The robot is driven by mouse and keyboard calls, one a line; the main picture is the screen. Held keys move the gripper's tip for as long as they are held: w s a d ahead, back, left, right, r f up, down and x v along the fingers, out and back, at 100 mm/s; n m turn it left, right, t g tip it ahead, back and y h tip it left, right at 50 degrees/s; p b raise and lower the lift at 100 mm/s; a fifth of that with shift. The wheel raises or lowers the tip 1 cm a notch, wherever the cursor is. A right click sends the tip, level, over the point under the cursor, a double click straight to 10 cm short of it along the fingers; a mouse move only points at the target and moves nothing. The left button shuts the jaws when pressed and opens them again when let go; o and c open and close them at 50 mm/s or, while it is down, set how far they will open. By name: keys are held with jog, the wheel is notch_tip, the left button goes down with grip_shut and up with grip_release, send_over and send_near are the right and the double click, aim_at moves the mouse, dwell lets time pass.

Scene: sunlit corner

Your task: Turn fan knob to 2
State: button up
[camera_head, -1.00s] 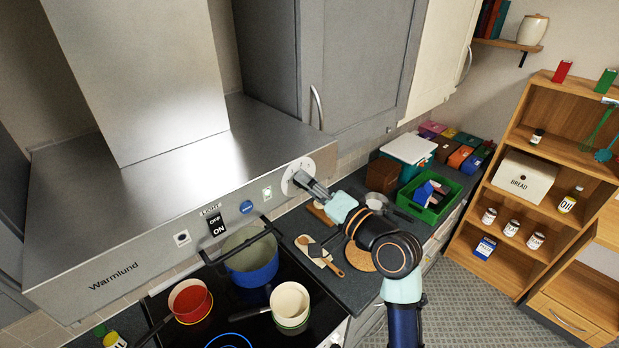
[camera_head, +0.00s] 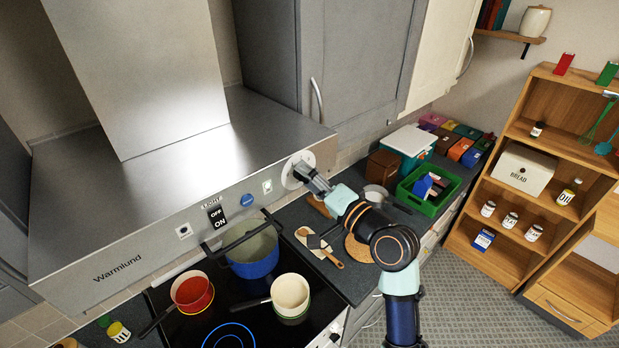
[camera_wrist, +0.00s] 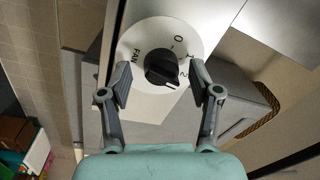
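The fan knob (camera_wrist: 162,67) is black and sits on a round white dial (camera_wrist: 150,35) marked FAN, 0, 1 and 2. In the wrist view its narrow end points to the lower right, near the 2; I cannot tell the exact setting. My gripper (camera_wrist: 160,80) is open, with one finger on each side of the knob and gaps visible between. In the head view the dial (camera_head: 322,157) is at the right end of the hood front, and my gripper (camera_head: 303,170) is right at it, hiding the knob.
The steel hood (camera_head: 150,245) carries a light switch (camera_head: 217,215) and a blue round badge (camera_head: 246,200) left of the dial. Below are a blue pot (camera_head: 255,268), a red pan (camera_head: 190,293) and a cream pan (camera_head: 290,292). A grey cabinet (camera_head: 355,60) hangs right of the hood.

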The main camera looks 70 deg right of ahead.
jog(key=v, duration=1.2)
dwell(0.3)
jog(key=w+a+f+n+g+y, duration=0.1)
jog(key=w+a+f+n+y, duration=0.25)
jog(key=w+a, duration=0.45)
jog(key=w+a+f+n+g+y, duration=0.1)
jog(key=w+a+f+n+y, duration=0.1)
jog(key=w+a+n, duration=0.55)
jog(key=a+f+n+g+y, duration=0.1)
jog(key=a+f+n, duration=0.1)
jog(key=a, duration=1.1)
jog(key=s+a+f+n+g+y, duration=0.1)
jog(key=a+n, duration=0.4)
jog(key=a, duration=0.8)
jog(key=shift+f+g, duration=0.3)
jog(key=shift+f, duration=0.45)
